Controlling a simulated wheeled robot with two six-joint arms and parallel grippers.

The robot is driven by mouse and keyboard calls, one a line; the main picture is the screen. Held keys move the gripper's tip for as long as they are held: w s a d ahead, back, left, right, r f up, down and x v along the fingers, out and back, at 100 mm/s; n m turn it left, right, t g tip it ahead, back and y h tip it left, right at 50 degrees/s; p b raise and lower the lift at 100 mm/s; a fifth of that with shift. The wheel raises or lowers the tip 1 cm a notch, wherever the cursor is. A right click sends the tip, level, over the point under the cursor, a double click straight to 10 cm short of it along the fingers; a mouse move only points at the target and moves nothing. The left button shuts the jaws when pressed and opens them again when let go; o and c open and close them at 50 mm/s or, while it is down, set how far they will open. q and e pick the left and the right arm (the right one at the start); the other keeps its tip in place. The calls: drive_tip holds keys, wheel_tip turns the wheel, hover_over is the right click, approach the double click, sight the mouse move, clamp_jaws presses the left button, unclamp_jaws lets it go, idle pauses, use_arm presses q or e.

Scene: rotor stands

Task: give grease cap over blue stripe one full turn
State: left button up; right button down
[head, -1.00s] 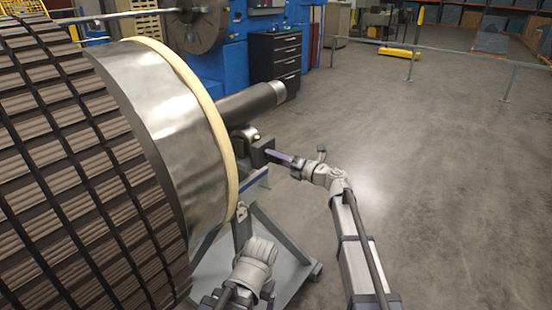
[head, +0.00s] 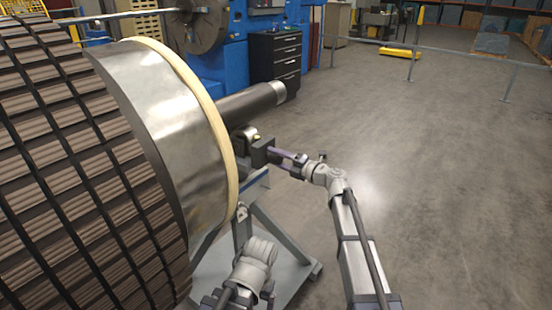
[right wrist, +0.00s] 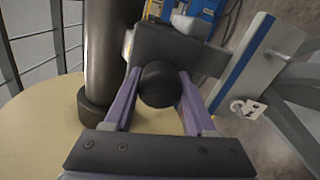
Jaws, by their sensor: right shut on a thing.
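The grease cap (right wrist: 159,84) is a dark round knob on a dark bearing block (right wrist: 180,45), seen in the right wrist view. The block also shows in the head view (head: 262,152), where I cannot make out the cap. My right gripper (right wrist: 159,80) has its purple fingers on both sides of the cap, shut on it. In the head view this gripper (head: 278,156) reaches the block from the right. A blue stripe (right wrist: 240,64) runs along the grey stand (right wrist: 262,62) beside the block. My left gripper is not clearly in view; only my left arm shows at the bottom.
The large rotor (head: 75,150) with its metal drum fills the left. Its dark shaft (head: 245,104) sticks out above the block. The stand's sloping legs (head: 275,235) are below. Open floor (head: 430,170) lies to the right; a black drawer cabinet (head: 275,55) stands behind.

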sight(280, 160)
drive_tip(key=shift+s, duration=0.1)
drive_tip(key=shift+c, duration=1.1)
unclamp_jaws()
drive_tip(key=shift+v, duration=3.85)
